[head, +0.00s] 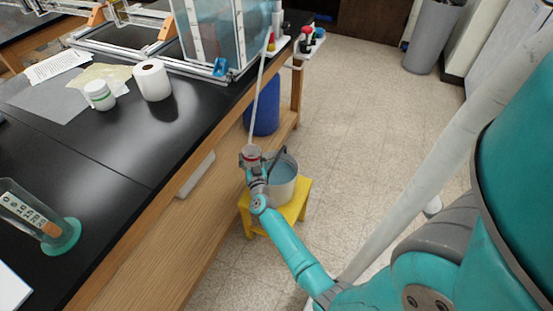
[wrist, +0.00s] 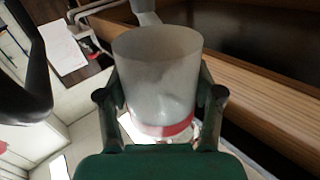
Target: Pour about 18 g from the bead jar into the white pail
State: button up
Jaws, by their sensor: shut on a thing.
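My gripper (head: 256,170) is shut on the bead jar (head: 251,153), a small clear-grey cylinder with a red band. In the wrist view the jar (wrist: 158,75) sits between both fingers, with its red band low in the picture. I cannot make out beads or their level, nor any stream. The white pail (head: 281,190) stands on a yellow stool (head: 246,216) beside the bench. In the head view the jar shows just left of the pail's rim, and my wrist hides part of the pail. I cannot tell whether the jar is over its mouth.
The black bench (head: 110,150) fills the left, with its wooden edge close to the jar. On it stand a white roll (head: 152,80), a white tub (head: 99,95) and a cylinder with a green base (head: 60,236). A blue bin (head: 264,108) is behind.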

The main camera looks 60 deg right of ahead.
aim_at(259, 157)
jog(key=shift+s+d+r+m, duration=0.2)
jog(key=shift+r+m, duration=0.3)
jog(key=shift+r, duration=0.15)
jog(key=shift+s+d+r+m, duration=0.3)
jog(key=shift+s+d+m, duration=0.1)
jog(key=shift+m, duration=0.45)
jog(key=shift+s+d+r+m, duration=0.3)
jog(key=shift+s+d+m, duration=0.1)
jog(key=shift+m, duration=0.45)
jog(key=shift+s+d+r+m, duration=0.25)
jog(key=shift+s+r+m, duration=0.05)
jog(key=shift+m, duration=1.4)
jog(key=shift+s+d+r+m, duration=0.25)
jog(key=shift+s+d+m, duration=0.05)
jog(key=shift+m, duration=1.4)
jog(key=shift+s+d+r+m, duration=0.25)
jog(key=shift+s+r+m, duration=0.05)
jog(key=shift+m, duration=1.4)
jog(key=shift+s+d+r+m, duration=0.2)
jog(key=shift+r+m, duration=0.15)
jog(key=shift+m, duration=0.55)
jog(key=shift+s+d+r+m, duration=0.15)
jog(key=shift+r+m, duration=0.15)
jog(key=shift+m, duration=0.6)
